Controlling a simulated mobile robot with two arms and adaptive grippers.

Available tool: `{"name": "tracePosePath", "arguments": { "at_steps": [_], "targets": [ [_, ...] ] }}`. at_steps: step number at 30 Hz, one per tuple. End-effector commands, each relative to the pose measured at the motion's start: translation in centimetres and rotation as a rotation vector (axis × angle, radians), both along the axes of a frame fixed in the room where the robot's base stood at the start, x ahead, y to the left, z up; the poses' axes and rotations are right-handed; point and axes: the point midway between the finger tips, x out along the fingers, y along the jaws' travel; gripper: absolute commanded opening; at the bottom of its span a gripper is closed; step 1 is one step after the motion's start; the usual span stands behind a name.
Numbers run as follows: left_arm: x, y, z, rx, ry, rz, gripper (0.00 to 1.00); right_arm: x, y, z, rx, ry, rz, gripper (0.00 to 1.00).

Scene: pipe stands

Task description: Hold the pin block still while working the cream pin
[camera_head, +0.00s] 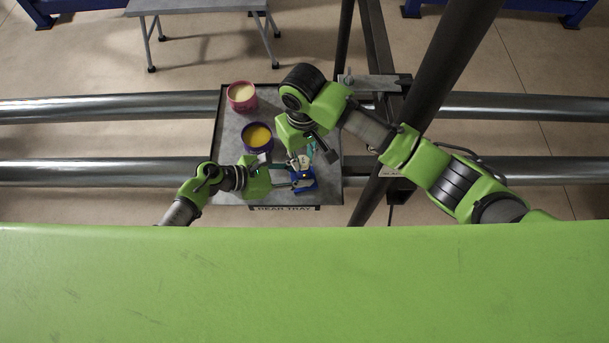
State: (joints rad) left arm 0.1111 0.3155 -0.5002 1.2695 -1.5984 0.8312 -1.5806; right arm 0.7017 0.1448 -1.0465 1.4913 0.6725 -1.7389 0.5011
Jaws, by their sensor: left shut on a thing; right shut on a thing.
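The blue pin block (303,181) sits on the front right part of a grey tray (228,187). My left gripper (291,179) reaches in from the left at tray height and is shut on the block's left side. The cream pin (304,161) shows as a small pale shape at the block's top, partly hidden by my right gripper. My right gripper (300,158) comes down from above and behind the block and is shut on the pin. How deep the pin sits in the block cannot be told.
A pink bowl with cream contents (241,96) and a purple bowl with yellow contents (257,138) stand on the tray's left half. Long metal pipes (90,172) run behind and beside it. Dark slanted posts (453,62) stand at the right. A grey table (195,6) stands at the back.

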Motion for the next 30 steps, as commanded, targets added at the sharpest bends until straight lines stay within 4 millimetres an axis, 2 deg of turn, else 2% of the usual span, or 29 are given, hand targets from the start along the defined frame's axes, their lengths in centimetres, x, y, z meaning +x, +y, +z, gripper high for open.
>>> {"name": "tracePosePath", "arguments": {
  "at_steps": [1,22,30],
  "targets": [
    [-0.4,0.1,-0.5,0.008,0.008,-0.004,0.0,0.0,0.0,0.0,0.0,0.0,0.0,0.0],
    [-0.5,0.1,-0.6,0.008,0.008,-0.004,0.0,0.0,0.0,1.4,0.0,-0.001,0.0,0.0],
    [-0.5,0.1,-0.6,0.008,0.008,-0.004,0.0,0.1,0.1,3.0,0.001,-0.003,0.0,0.0]
  ]
}}
